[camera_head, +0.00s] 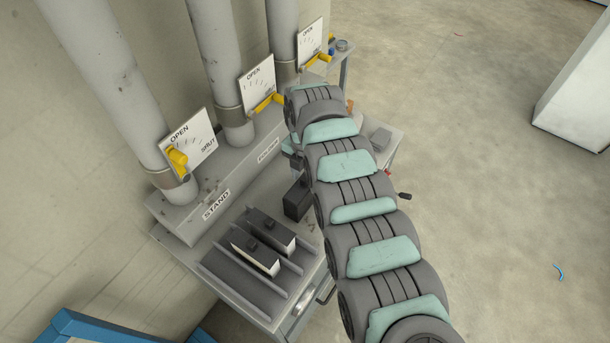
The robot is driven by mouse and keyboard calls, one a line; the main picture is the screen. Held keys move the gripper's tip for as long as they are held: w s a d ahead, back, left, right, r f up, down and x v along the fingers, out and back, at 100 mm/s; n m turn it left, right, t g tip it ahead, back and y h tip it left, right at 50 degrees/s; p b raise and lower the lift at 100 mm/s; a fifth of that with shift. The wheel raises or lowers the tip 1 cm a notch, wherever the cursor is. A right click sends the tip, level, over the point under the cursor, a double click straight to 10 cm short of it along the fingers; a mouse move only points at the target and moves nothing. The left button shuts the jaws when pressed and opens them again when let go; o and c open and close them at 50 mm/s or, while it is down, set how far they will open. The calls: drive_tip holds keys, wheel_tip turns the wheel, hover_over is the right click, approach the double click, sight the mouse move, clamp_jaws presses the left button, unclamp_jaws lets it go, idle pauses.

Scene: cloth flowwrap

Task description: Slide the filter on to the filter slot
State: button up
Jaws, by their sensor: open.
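Two dark rectangular pieces with pale sides, which look like filters, sit side by side in a grey railed rack on the bench; one is the near piece (255,252), the other the far piece (271,232). The rack (229,282) has raised parallel rails, and its lower left part is bare. I cannot tell which place is the filter slot. A separate dark block (296,202) stands beyond the rack, close to my arm; I cannot tell what it is. My arm crosses the middle of the view and hides its own end, so my gripper does not show.
Three grey pipes, a left pipe (117,70), a middle pipe (221,60) and a right pipe (284,30), rise from a labelled base (187,222). Yellow levers, such as the nearest lever (177,160), stick out from OPEN/SHUT plates.

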wheel_tip(320, 180, up, 10)
drive_tip(key=shift+w+f+b, duration=0.1)
drive_tip(key=shift+f+b, duration=0.1)
drive_tip(key=shift+b, duration=0.8)
drive_tip(key=shift+r, duration=0.6)
drive_tip(key=shift+s, duration=0.2)
